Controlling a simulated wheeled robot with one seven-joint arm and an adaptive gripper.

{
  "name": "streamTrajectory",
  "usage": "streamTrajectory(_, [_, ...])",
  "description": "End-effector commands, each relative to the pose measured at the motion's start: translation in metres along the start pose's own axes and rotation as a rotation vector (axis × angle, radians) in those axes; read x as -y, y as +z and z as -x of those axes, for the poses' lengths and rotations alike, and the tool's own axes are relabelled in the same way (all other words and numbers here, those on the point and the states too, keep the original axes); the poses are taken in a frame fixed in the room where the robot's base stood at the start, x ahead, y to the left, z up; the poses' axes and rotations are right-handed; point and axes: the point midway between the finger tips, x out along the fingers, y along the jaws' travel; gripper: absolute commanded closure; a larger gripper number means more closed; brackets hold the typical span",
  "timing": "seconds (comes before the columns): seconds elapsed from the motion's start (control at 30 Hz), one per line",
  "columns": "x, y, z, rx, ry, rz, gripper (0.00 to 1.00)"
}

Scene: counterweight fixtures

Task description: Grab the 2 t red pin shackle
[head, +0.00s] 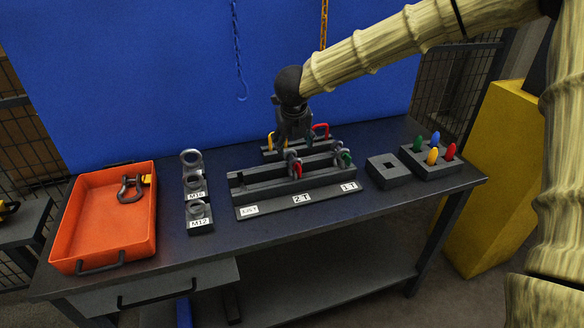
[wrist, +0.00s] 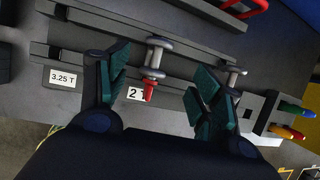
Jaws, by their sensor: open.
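The 2 t red pin shackle (head: 297,168) stands in the middle of the dark rack (head: 262,182), behind the "2 T" label (head: 301,198). In the wrist view the grey shackle (wrist: 155,58) and its red pin show between my two fingers. My gripper (head: 294,141) is above the rack, pointing down, close over this shackle. In the wrist view my gripper (wrist: 158,78) is open, with one dark green-padded finger on each side of the shackle, apart from it.
A green pin shackle (head: 345,157) stands to the right at "1 T". Yellow and red shackles (head: 320,130) sit on a rack behind. An orange tray (head: 148,230) at left holds a shackle. Eye bolts (head: 197,208), a square block (head: 388,171) and a coloured-peg holder (head: 432,166) stand nearby.

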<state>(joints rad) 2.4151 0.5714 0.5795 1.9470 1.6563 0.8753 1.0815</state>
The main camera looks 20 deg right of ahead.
Motion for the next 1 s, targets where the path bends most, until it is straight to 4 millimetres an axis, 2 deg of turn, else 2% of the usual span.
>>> streamTrajectory(0.2, [-0.002,-0.001,-0.03,-0.003,0.001,0.001,0.35])
streamTrajectory(0.47, [-0.003,-0.002,-0.043,-0.002,0.0,0.003,0.35])
streamTrajectory(0.8, [-0.005,-0.007,-0.082,-0.003,0.0,0.001,0.35])
streamTrajectory(1.0, [-0.005,-0.007,-0.089,-0.001,0.0,0.002,0.35])
